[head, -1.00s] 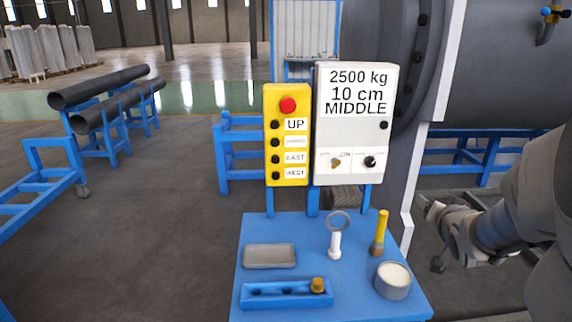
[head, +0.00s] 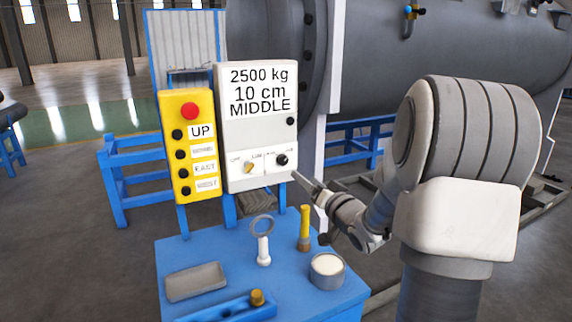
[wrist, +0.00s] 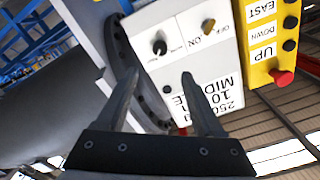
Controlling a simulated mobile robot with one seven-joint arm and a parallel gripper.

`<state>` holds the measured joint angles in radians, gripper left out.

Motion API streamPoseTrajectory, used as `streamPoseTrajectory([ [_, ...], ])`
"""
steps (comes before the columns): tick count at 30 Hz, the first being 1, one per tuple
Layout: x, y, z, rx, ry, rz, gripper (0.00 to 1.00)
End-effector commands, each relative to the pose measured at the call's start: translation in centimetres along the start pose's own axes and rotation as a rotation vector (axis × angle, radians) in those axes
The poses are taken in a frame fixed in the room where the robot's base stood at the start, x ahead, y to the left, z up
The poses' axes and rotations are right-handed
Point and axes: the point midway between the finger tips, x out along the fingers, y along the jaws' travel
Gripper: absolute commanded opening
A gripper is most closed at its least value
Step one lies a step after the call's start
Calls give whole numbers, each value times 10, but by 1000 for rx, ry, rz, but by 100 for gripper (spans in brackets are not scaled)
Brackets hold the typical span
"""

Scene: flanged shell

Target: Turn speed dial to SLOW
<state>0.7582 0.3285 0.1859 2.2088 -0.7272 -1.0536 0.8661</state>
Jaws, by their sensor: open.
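The white control panel (head: 259,187) reads "2500 kg 10 cm MIDDLE". The speed dial (head: 281,160), a black knob, sits at its lower right; its small labels are too blurred to read. In the wrist view the dial (wrist: 159,46) shows between my fingertips and beyond them, with the panel appearing rotated. My gripper (head: 303,179) is open and empty, just right of and slightly below the dial in the head view. The fingers in the wrist view (wrist: 157,65) appear apart from the dial. A tan OFF/ON knob (head: 249,168) is left of the dial.
A yellow button box (head: 175,140) with a red button (head: 190,111) stands left of the panel. Below, a blue table (head: 230,262) holds a grey tray (head: 196,282), a ring-topped tool (head: 263,240), a yellow-handled tool (head: 304,228) and a round cup (head: 327,270). A large grey shell (head: 430,45) lies behind.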

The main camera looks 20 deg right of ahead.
Motion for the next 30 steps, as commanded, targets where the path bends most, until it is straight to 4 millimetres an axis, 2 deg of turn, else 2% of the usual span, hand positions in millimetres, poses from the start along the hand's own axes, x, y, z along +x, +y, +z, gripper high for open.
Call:
streamPoseTrajectory([
  [1,13,-1,1,1,-1,-4,69],
  [6,49,-1,1,2,0,-3,69],
  [15,103,0,1,0,0,-1,69],
  [21,122,0,1,0,-1,1,69],
  [30,128,0,0,0,0,1,69],
])
